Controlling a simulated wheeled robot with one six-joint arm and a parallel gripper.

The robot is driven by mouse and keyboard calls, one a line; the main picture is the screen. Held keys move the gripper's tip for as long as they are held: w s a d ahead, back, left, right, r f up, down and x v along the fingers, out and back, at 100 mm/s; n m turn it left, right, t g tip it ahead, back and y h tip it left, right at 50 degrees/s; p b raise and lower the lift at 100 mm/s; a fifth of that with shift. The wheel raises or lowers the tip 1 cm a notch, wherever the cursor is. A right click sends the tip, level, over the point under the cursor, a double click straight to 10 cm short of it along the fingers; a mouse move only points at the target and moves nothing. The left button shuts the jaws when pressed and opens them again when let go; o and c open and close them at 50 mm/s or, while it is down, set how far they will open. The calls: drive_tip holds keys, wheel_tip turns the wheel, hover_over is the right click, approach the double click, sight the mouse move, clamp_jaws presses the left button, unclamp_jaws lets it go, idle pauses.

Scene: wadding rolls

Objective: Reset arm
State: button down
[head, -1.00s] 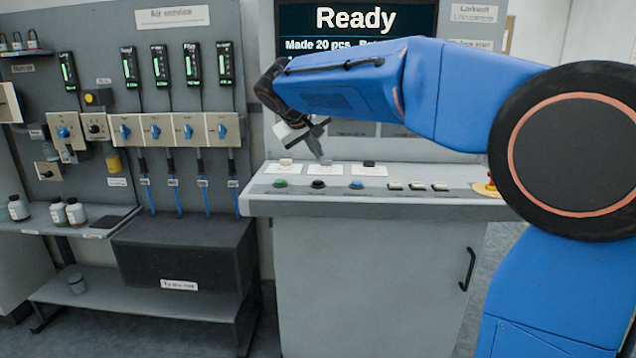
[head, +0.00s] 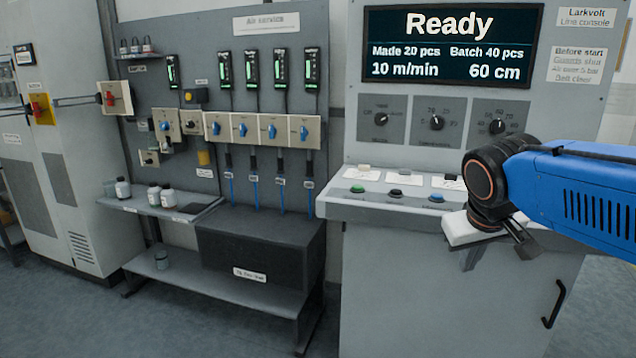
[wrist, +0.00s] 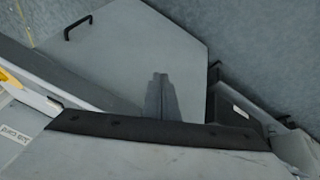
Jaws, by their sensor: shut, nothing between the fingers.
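My gripper (head: 524,243) is at the right in the head view, in front of the console's front edge and below its buttons. Its dark fingers are together and hold nothing. In the wrist view the closed fingers (wrist: 160,98) point at the grey console cabinet and floor. The blue arm reaches in from the right edge of the head view. The console (head: 450,290) has a screen (head: 452,45) reading "Ready", with "Made 20 pcs" and "Batch 40 pcs". Three dials sit below the screen. Green, black and blue buttons sit on the sloping desk, and my gripper hides its right part.
The air service panel (head: 230,85) with blue-handled valves stands left of the console. A black box (head: 262,245) juts out below it. White bottles (head: 123,188) stand on a shelf. Grey cabinets fill the far left. Floor (head: 70,315) is clear at the lower left.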

drive_tip(key=s+f+m+y, duration=0.1)
drive_tip(key=s+f+y, duration=0.1)
drive_tip(key=s+f, duration=1)
drive_tip(key=s+a, duration=0.1)
drive_tip(key=s, duration=0.2)
idle(0.6)
